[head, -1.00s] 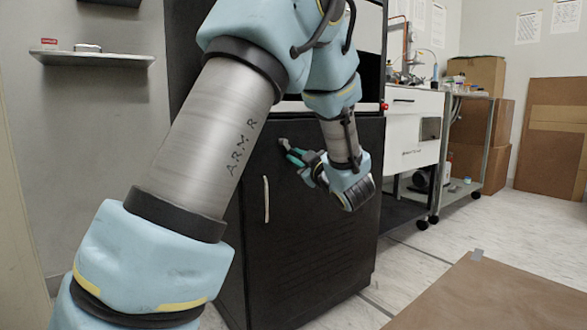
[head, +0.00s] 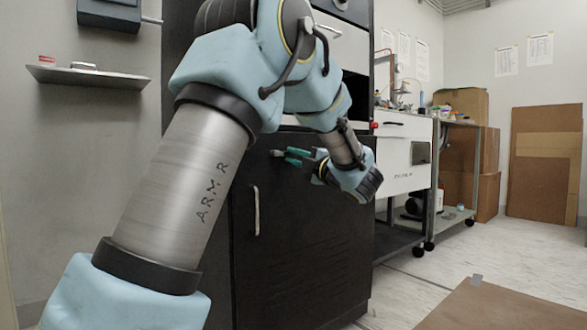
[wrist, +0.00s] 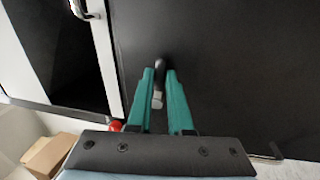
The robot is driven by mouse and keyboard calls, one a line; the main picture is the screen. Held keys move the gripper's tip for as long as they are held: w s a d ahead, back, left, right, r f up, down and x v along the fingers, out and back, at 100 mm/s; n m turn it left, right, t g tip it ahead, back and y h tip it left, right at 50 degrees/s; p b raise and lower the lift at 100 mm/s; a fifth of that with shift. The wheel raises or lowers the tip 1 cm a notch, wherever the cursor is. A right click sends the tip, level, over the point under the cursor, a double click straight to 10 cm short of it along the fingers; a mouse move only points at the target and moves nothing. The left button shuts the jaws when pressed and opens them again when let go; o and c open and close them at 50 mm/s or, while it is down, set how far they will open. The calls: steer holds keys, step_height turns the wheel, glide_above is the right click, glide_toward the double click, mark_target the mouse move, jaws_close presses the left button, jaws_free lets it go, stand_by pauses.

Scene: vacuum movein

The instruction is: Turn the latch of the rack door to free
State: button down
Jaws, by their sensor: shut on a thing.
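The black rack door (head: 300,235) is shut, with a pale vertical handle (head: 256,211) at its left. The small latch (head: 276,153) sits at the door's upper left, partly covered by my fingers. In the wrist view the latch (wrist: 157,98) shows a dark upper part and a grey lower end between my two green fingers. My gripper (head: 287,154) reaches it from the right; its fingertips (wrist: 158,75) are closed around the latch. The door fills most of the wrist view behind the fingers.
A metal wall shelf (head: 88,75) is at the left. A wheeled white bench (head: 405,145) stands right of the rack, with cardboard boxes (head: 468,155) beyond. A brown board or mat (head: 500,308) lies on the floor at the lower right. Floor between is clear.

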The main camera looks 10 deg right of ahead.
steer(key=shift+r+n+y, duration=0.1)
steer(key=shift+n+y, duration=0.2)
steer(key=shift+n, duration=0.3)
steer(key=shift+r+b, duration=0.1)
steer(key=shift+b, duration=0.2)
steer(key=c, duration=0.8)
jaws_free()
steer(key=shift+c, duration=0.2)
steer(key=p+v, duration=0.4)
steer(key=v, duration=0.7)
steer(key=shift+r, duration=0.1)
